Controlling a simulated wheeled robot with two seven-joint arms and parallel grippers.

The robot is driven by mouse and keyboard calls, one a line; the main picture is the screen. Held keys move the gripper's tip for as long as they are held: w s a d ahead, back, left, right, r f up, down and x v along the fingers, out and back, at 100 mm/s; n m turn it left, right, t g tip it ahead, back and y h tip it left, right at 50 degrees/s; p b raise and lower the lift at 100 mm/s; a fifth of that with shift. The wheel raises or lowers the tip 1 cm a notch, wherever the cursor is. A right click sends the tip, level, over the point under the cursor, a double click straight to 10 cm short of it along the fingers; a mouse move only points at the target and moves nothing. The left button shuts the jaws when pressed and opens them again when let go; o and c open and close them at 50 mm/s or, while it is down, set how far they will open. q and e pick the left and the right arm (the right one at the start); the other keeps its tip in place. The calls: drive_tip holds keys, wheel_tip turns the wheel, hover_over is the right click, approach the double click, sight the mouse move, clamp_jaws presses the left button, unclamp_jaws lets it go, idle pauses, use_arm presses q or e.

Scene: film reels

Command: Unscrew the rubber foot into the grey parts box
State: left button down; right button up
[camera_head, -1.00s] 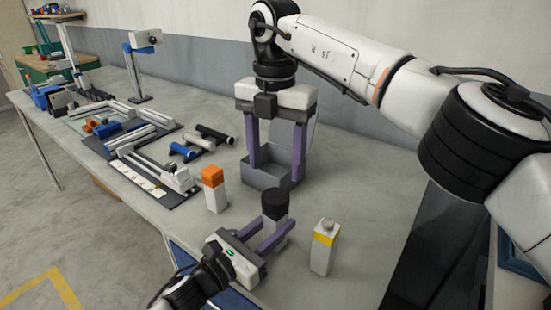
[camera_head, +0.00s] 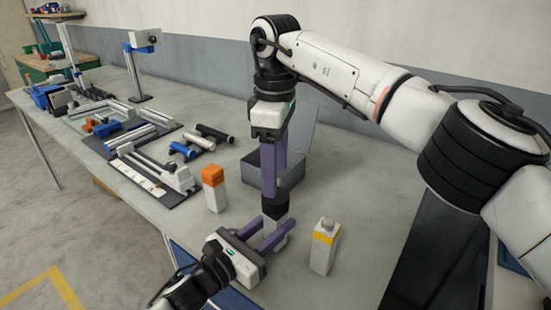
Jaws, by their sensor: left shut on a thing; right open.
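The rubber foot (camera_head: 276,207) is a black cylinder on top of a pale upright post (camera_head: 275,229). My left gripper (camera_head: 278,224) is shut on the post from the lower left, below the foot. My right gripper (camera_head: 275,192) points straight down above the foot, its purple fingers seen nearly edge-on. It is open, with its fingertips at the foot's top; I cannot tell whether they touch it. The grey parts box (camera_head: 291,172) stands behind, with its lid raised. The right gripper hides part of the box.
A white block with an orange top (camera_head: 213,188) stands left of the post. A white bottle-like block with a yellow band (camera_head: 324,245) stands to its right. Trays with rods and blue parts (camera_head: 160,165) lie further left.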

sight(275, 200)
wheel_tip(275, 200, down, 6)
drive_tip(key=shift+r, duration=0.1)
drive_tip(key=shift+c, duration=0.2)
